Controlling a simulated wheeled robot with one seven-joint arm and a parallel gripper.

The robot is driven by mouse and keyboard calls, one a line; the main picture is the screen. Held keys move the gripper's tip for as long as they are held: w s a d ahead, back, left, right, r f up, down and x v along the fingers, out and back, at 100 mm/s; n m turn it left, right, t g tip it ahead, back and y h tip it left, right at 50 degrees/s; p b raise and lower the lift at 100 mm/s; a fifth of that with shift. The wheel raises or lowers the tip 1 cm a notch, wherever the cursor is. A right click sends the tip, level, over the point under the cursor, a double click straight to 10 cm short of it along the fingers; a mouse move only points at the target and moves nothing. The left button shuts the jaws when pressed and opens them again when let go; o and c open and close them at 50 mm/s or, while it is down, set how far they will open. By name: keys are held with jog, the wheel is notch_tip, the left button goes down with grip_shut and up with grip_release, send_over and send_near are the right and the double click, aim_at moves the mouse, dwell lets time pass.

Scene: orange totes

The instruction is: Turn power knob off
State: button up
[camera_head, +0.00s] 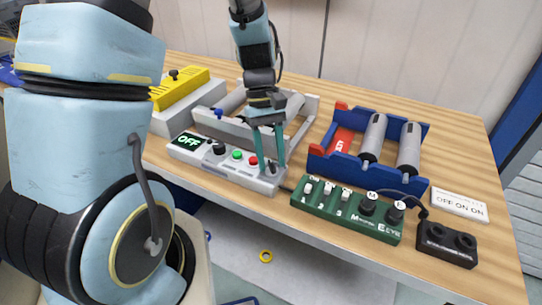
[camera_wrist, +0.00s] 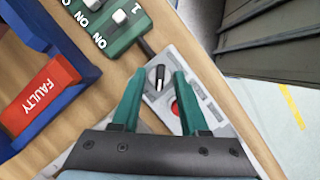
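A grey control box (camera_head: 215,171) stands along the table's front edge. In the wrist view this right-end knob (camera_wrist: 159,77) is black with a white pointer line. My gripper (camera_head: 269,168) points down at the box's right end. Its two teal fingers are apart, one on each side of the right-end knob. I cannot tell whether they touch it.
A green switch box (camera_head: 345,217) with switches and knobs sits to the right. Behind it is a blue rack (camera_head: 320,163) with grey cylinders and a red FAULTY label. A grey tray, a yellow device (camera_head: 180,86), a black box (camera_head: 447,244) and a white label card (camera_head: 460,205) are also on the table.

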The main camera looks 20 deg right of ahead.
jog(key=b+v, duration=0.2)
jog(key=v, duration=0.8)
jog(key=shift+w+r, duration=0.2)
jog(key=shift+r, duration=0.1)
jog(key=a+f+m+t, duration=0.1)
jog(key=a+t, duration=0.2)
jog(key=a, duration=0.7)
jog(key=w+a+f+t, duration=0.1)
jog(key=a+f+t, duration=0.1)
jog(key=a, duration=0.8)
jog(key=shift+w+a+m+t, duration=0.15)
jog(key=shift+w+m+t, duration=0.05)
jog(key=shift+m+t, duration=0.25)
jog(key=shift+f, duration=0.1)
